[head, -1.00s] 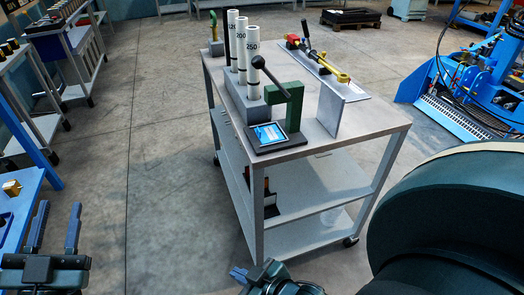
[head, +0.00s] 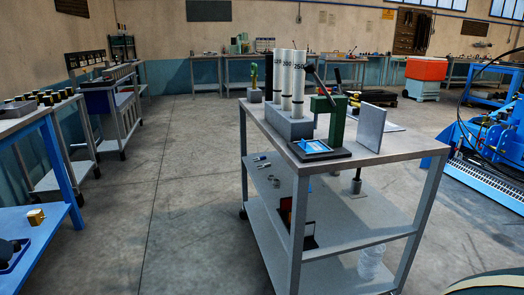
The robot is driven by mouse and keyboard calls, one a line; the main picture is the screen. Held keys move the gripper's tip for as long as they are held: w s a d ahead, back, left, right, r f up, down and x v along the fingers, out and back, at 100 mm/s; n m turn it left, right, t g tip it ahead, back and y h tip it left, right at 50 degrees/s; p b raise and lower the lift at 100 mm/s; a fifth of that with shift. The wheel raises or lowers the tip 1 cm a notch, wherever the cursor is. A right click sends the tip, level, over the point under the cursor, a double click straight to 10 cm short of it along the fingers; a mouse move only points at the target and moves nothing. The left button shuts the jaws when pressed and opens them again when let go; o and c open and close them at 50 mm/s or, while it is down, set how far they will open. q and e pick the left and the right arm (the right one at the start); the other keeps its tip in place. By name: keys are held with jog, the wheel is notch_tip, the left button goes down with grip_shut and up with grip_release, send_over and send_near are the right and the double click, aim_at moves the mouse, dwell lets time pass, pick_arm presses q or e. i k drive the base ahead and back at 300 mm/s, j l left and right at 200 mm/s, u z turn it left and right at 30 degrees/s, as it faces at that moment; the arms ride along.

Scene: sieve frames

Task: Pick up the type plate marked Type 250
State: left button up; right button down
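I cannot make out a plate marked Type 250 in the head view. A white tube (head: 299,84) marked 250 stands upright in a grey block (head: 288,124) on the cart, beside a white tube (head: 287,80) marked 200 and others. A plain grey plate (head: 370,127) stands upright on the cart top, with no readable marking. A dark board (head: 86,59) with small light labels is on the left wall; its text is too small to read. Neither gripper is in view.
A green lever press (head: 337,122) and a blue-framed tray or screen (head: 313,146) are on the cart (head: 408,153). A blue bench (head: 62,212) with a brass block (head: 36,217) is at left. The floor (head: 185,210) between is clear. Blue machinery (head: 480,150) stands right.

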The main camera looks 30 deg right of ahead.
aim_at(310, 146)
jog(key=i+l+u, duration=0.15)
jog(key=l+u, duration=0.1)
jog(key=l, duration=0.25)
jog(key=i+l+u, duration=0.15)
jog(key=l, duration=0.15)
jog(key=l+z, duration=0.1)
jog(key=l, duration=1.2)
jog(key=i+l+z, duration=0.1)
jog(key=l, duration=1.2)
